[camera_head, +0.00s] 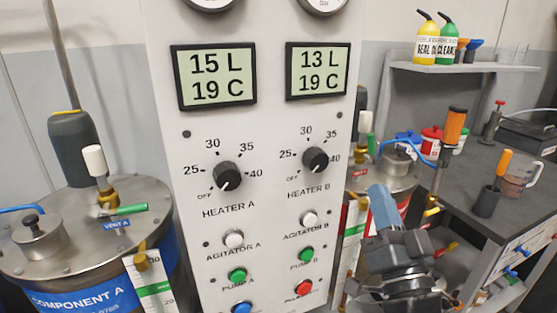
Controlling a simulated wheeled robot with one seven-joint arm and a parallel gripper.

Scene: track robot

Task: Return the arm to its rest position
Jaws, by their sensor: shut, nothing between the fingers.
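The gripper appears apart from the panel's knobs and buttons. It hides part of the tank behind it.
The panel carries the heater A knob (227,176), heater B knob (315,159) and several coloured buttons. A metal tank (60,232) stands left. A dark bench (465,190) at right holds tools and a beaker (518,180). A shelf (455,68) with bottles hangs above.

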